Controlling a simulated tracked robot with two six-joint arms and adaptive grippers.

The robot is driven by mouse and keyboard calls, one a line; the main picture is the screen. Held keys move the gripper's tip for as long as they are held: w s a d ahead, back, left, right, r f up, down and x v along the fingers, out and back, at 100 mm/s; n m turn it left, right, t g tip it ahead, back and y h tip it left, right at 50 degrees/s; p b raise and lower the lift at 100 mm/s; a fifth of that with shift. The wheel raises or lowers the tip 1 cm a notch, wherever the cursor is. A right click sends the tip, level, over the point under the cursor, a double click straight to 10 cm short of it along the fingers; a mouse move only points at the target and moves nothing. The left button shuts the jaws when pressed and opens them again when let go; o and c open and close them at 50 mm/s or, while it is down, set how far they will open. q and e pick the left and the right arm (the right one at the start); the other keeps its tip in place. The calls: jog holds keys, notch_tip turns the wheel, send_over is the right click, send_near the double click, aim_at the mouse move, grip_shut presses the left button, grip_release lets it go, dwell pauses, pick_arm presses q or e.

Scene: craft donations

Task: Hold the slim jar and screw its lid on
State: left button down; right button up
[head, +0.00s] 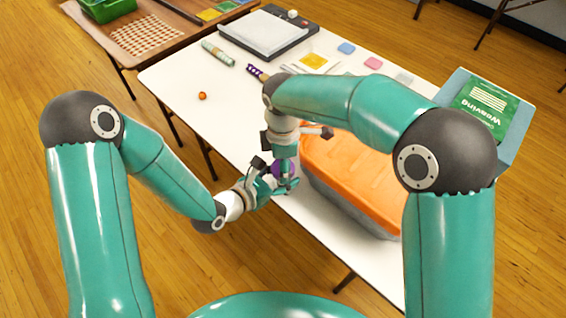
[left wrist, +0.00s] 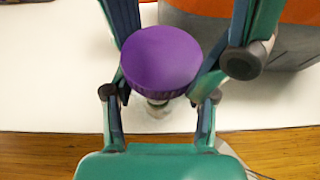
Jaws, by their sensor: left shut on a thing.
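The purple lid (left wrist: 162,60) with a ribbed rim sits over the slim jar, and only a small shiny part of the jar (left wrist: 158,108) shows below it. In the head view a bit of the purple lid (head: 278,167) shows between the grippers. My left gripper (head: 270,183) is shut on the jar and holds it upright near the table's front edge. My right gripper (head: 287,180) points down from above, its fingers on either side of the lid. Whether they press on it, and whether the lid is threaded, is hidden.
An orange-lidded grey bin (head: 350,176) stands close right of the grippers. A blue box with a green book (head: 490,108) is at the right end. A paper trimmer (head: 265,35), a small orange ball (head: 202,96) and a roll (head: 217,53) lie farther back.

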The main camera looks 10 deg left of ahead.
jog(key=m, duration=0.3)
jog(key=o, duration=1.3)
jog(key=shift+r, duration=2.25)
jog(key=shift+c, duration=0.4)
